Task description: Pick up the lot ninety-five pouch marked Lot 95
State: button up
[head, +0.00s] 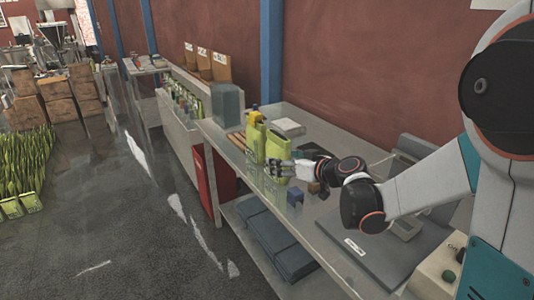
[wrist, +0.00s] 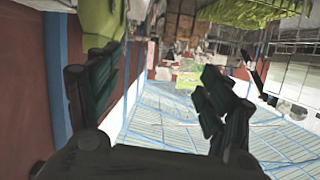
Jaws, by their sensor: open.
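Two green pouches stand upright on the metal bench in the head view: a taller one with a yellow top (head: 255,138) and one nearer my gripper (head: 277,146). Brown pouches (head: 221,67) with white labels stand on the raised shelf behind. No lot marking is readable, so I cannot tell which is Lot 95. My gripper (head: 279,169) is at the nearer green pouch, overlapping its lower part in the picture; contact is unclear. In the wrist view, my gripper's fingers (wrist: 160,75) are spread with nothing between them. A green surface (wrist: 98,20) shows beyond the left finger.
A small blue block (head: 295,197) sits at the bench's front edge, below my gripper. A dark flat plate (head: 372,262) lies at the near end. A grey translucent box (head: 228,103) stands beyond the pouches. Blue folded stacks (head: 272,243) fill the lower shelf.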

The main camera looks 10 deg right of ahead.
aim_at(287, 158)
jog(key=w+d+f+t, duration=0.4)
jog(key=w+d+f, duration=0.3)
jog(key=w+f, duration=0.1)
jog(key=b+x, duration=0.1)
jog(key=x, duration=0.7)
jog(key=shift+w, duration=0.3)
jog(key=b+x, duration=0.1)
jog(key=x, duration=0.1)
jog(key=f+b+x, duration=0.1)
jog(key=x, duration=0.1)
jog(key=shift+w, duration=0.4)
jog(key=shift+w+r, duration=0.15)
jog(key=shift+w, duration=0.1)
jog(key=shift+c, duration=0.3)
jog(key=c, duration=1.3)
